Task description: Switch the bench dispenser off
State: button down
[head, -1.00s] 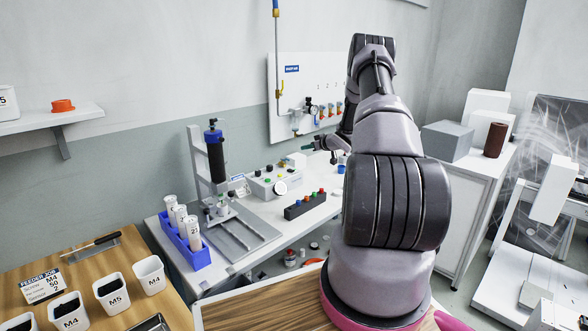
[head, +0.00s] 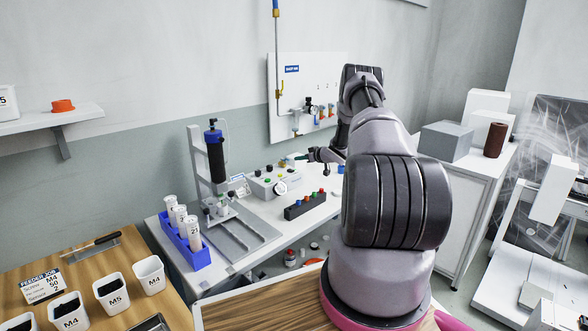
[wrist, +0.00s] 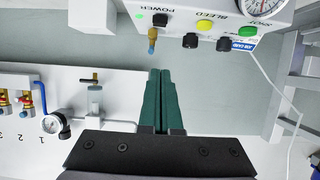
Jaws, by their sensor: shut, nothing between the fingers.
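The dispenser's white control box (head: 263,187) sits on the bench, with coloured buttons and a round gauge. In the wrist view the box (wrist: 232,17) appears upside down at the top. Its black switch (wrist: 161,20) is beside the word POWER, with a green lamp (wrist: 140,16) lit near it. A blue and brass fitting (wrist: 152,40) sticks out below. My gripper (wrist: 160,73) has its dark green fingers shut and empty, apart from the box and pointing at its POWER end. In the head view my gripper (head: 297,157) is beyond the box's right side.
A dispenser stand with a black cylinder (head: 215,160) and a blue rack of white cartridges (head: 188,247) are at the left. A black box with coloured buttons (head: 305,205) is in front. The wall panel (wrist: 110,75) carries valves and a gauge (wrist: 54,124).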

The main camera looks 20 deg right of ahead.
send_over(294, 174)
jog(key=f, duration=0.2)
jog(key=shift+w+a+f, duration=0.1)
jog(key=shift+w+f, duration=0.25)
jog(key=shift+s+f, duration=0.25)
jog(key=shift+f, duration=1.3)
